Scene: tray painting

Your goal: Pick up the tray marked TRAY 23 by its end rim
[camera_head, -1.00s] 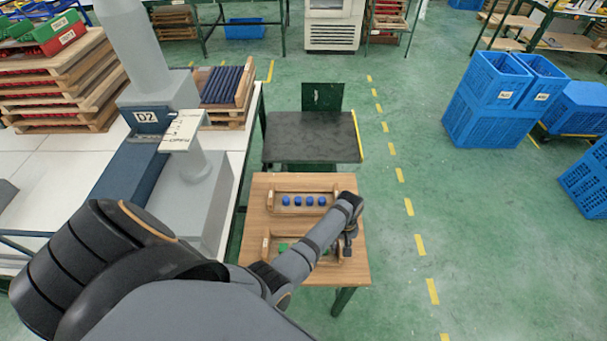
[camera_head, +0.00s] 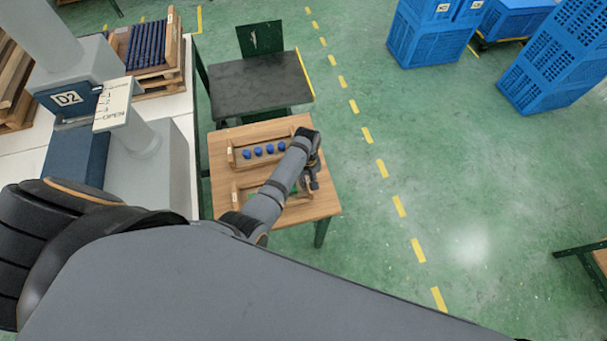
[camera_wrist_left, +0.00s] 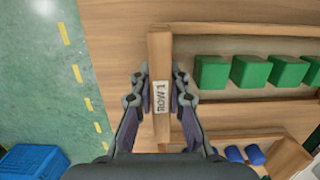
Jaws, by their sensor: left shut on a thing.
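A wooden tray (camera_wrist_left: 159,42) holding several green blocks (camera_wrist_left: 250,71) lies in the left wrist view. Its end rim carries a label that reads ROW 1; I see no TRAY 23 marking. My left gripper (camera_wrist_left: 161,82) is shut on this end rim, one finger on each side. In the head view, my left gripper (camera_head: 312,184) is at the right end of the green-block tray (camera_head: 236,192), and my arm hides much of that tray. I cannot tell whether the tray is off the table. My right gripper is not in view.
A second wooden tray (camera_head: 232,157) with several blue pieces (camera_head: 258,151) lies behind on the same small wooden table (camera_head: 312,211). A dark-topped table (camera_head: 250,90) stands beyond it. Blue crates (camera_head: 430,40) stand at the upper right.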

